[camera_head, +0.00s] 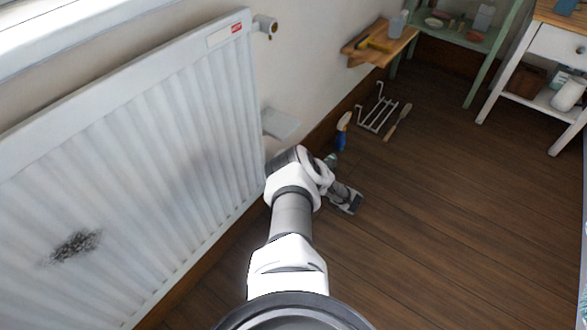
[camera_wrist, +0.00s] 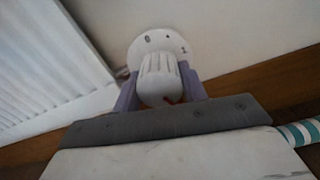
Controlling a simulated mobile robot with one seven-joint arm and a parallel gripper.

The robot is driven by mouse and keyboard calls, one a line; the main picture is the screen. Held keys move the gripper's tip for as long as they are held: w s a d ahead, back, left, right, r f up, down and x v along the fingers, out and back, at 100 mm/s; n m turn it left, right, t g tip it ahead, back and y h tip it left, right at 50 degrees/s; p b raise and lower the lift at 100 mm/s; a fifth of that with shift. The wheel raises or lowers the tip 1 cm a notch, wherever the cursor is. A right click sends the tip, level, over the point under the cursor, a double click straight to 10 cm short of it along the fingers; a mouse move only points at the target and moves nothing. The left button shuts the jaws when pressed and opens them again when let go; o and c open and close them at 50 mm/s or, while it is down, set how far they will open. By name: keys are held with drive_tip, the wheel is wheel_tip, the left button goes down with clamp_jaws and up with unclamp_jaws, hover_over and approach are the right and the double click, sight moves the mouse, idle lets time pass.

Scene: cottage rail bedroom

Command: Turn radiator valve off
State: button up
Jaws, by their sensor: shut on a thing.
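The white radiator (camera_head: 140,150) stands against the wall at the left in the head view, and its edge also shows in the wrist view (camera_wrist: 50,65). The radiator valve (camera_wrist: 158,78) is a white ribbed knob with a round marked collar (camera_wrist: 160,44). My gripper (camera_wrist: 160,92) is shut on the knob, with one purple-grey finger on each side of it. In the head view my arm reaches down beside the radiator's right end and hides the valve and the fingertips.
A wooden wall shelf (camera_head: 378,45) holds small items. A blue spray bottle (camera_head: 343,129), a white wire rack (camera_head: 377,112) and a wooden-handled brush (camera_head: 397,123) are on the floor near the wall. A white table (camera_head: 548,45) stands at the right. The middle floor is clear.

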drive_tip(key=shift+r+p, duration=0.1)
drive_tip(key=shift+p, duration=0.2)
drive_tip(key=n+p, duration=0.2)
drive_tip(key=shift+s+p, duration=0.15)
drive_tip(key=shift+p, duration=0.15)
drive_tip(key=n+p, duration=0.1)
drive_tip(key=n, duration=0.1)
drive_tip(key=shift+n+p, duration=0.3)
drive_tip(key=shift+p, duration=0.1)
drive_tip(key=n+p, duration=0.1)
drive_tip(key=n, duration=0.2)
drive_tip(key=shift+n, duration=0.3)
drive_tip(key=n, duration=0.4)
drive_tip(key=shift+f+n+p, duration=0.2)
drive_tip(key=shift+n+p, duration=0.1)
drive_tip(key=shift+p, duration=0.1)
drive_tip(key=n, duration=0.5)
drive_tip(key=n+b, duration=0.2)
drive_tip(key=n, duration=0.3)
drive_tip(key=shift+d+r+n, duration=0.1)
drive_tip(key=shift+n, duration=0.3)
